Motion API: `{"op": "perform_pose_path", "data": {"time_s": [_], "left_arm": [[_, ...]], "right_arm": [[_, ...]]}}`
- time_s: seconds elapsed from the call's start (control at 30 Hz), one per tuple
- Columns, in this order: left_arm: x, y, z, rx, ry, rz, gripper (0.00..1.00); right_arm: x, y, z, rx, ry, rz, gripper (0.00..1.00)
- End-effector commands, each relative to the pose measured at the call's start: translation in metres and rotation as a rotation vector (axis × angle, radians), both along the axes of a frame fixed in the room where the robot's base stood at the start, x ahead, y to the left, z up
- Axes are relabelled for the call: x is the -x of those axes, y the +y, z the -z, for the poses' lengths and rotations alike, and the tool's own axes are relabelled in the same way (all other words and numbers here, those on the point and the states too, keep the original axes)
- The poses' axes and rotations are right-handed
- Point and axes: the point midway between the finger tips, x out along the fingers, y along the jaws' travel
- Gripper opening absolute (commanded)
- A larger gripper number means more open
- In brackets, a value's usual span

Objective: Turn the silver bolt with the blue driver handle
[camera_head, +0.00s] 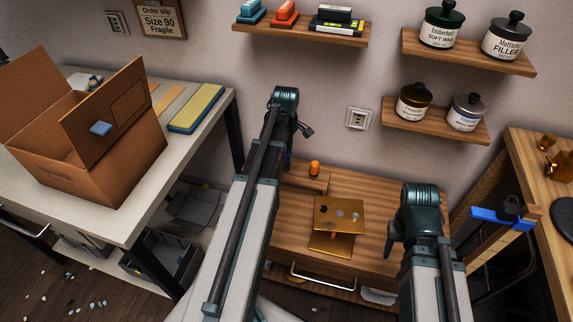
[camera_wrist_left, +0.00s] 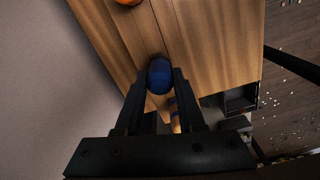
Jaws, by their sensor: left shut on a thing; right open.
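My left gripper (camera_wrist_left: 160,92) is shut on the blue driver handle (camera_wrist_left: 160,75), whose rounded end shows between the fingers. In the head view a sliver of blue (camera_head: 288,160) shows beside my left arm, which hides most of that gripper. A brass-coloured stand with a tilted plate (camera_head: 325,222) is on the wooden table between my arms. Small round bolt heads sit on the plate; a pale one (camera_head: 339,213) looks silver, but they are too small to tell surely. My right gripper (camera_head: 389,246) is open and empty, to the right of the stand.
An orange handle (camera_head: 314,168) stands at a wooden rack (camera_head: 308,182) left of the plate; orange also shows in the wrist view. The wooden table (camera_head: 375,210) is clear between plate and right gripper. A blue-clamped wooden piece (camera_head: 497,220) is at right.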

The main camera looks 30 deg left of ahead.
Motion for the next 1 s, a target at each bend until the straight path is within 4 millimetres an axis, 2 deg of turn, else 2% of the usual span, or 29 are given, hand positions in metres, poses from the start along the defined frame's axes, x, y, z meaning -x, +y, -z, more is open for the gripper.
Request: {"op": "perform_pose_path", "data": {"time_s": [0.37, 1.0], "left_arm": [[0.0, 0.0, -0.002, 0.0, 0.0, 0.0, 0.0], [0.0, 0.0, -0.026, 0.0, 0.0, 0.0, 0.0]], "right_arm": [[0.0, 0.0, -0.002, 0.0, 0.0, 0.0, 0.5], [0.0, 0.0, -0.026, 0.0, 0.0, 0.0, 0.5]]}}
